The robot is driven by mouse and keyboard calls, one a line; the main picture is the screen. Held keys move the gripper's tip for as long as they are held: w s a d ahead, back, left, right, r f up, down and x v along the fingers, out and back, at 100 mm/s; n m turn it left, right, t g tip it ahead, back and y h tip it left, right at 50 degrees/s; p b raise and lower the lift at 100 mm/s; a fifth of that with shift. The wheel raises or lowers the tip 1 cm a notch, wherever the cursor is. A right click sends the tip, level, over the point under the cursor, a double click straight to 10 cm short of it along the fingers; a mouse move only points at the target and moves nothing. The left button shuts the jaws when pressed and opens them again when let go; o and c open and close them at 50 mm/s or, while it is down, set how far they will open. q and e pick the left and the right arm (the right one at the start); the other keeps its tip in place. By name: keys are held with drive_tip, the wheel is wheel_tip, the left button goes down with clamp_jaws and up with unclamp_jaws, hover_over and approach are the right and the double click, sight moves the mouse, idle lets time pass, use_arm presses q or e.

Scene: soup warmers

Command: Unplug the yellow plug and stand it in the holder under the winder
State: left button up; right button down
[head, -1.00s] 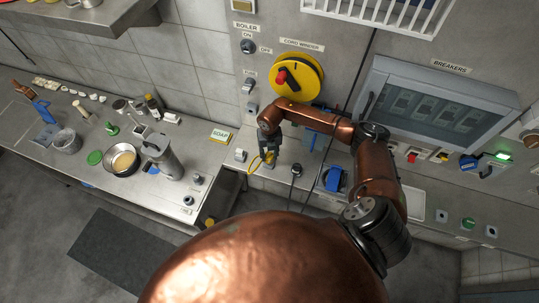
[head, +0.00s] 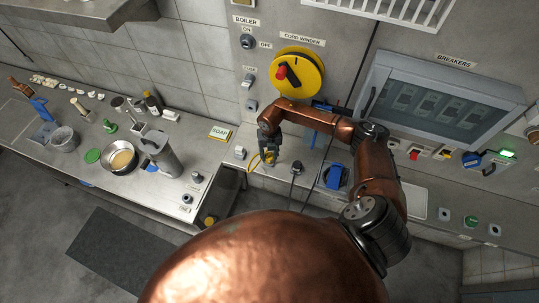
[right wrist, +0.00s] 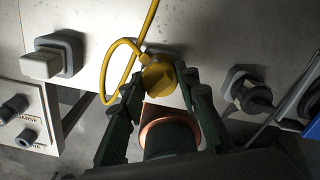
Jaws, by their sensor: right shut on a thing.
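The yellow plug (right wrist: 158,75) sits between the two dark fingers of my right gripper (right wrist: 160,90), which is shut on it. A yellow cord loops from the plug to the left and runs up out of the right wrist view. In the head view my right gripper (head: 268,150) is low over the steel ledge, below and left of the yellow cord winder (head: 310,76). Whether the plug is seated in a socket is hidden by the fingers. I cannot make out the holder under the winder; my copper arm crosses there. My left gripper is not in view.
A grey box with a white face (right wrist: 45,64) is left of the plug, and a black plug in a grey socket (right wrist: 252,92) is right of it. A blue-framed fitting (head: 334,177) lies farther right. The breaker cabinet (head: 440,105) juts out at right. A steel jug (head: 160,155) stands left.

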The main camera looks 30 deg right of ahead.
sight(269, 154)
drive_tip(key=c, duration=1.4)
unclamp_jaws()
drive_tip(key=shift+r, duration=0.1)
wheel_tip(269, 154, up, 7)
drive_tip(key=shift+r, duration=0.2)
